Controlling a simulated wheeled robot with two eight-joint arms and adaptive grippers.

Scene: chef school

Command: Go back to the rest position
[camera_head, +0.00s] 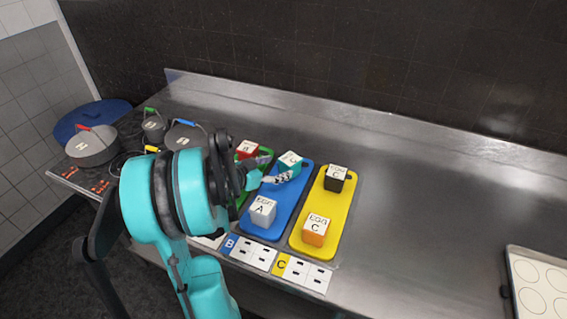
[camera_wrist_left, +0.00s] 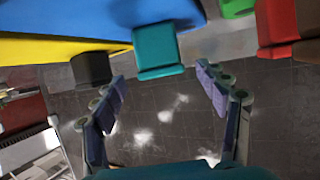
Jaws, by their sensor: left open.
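My left arm reaches in from the left in the head view. Its gripper (camera_head: 268,178) hangs over the blue cutting board (camera_head: 285,216), just in front of the teal cube (camera_head: 290,161). In the left wrist view my left gripper (camera_wrist_left: 165,95) has its fingers spread wide with nothing between them. The teal cube (camera_wrist_left: 157,52) stands just beyond the fingertips in that view, apart from them. My right gripper is not in either view.
A white cube (camera_head: 263,211) is on the blue board. A black cube (camera_head: 335,178) and an orange cube (camera_head: 315,230) are on the yellow board (camera_head: 330,206). A red cube (camera_head: 247,149) sits on the green board. Pots (camera_head: 92,146) stand at left. The counter's right is mostly clear.

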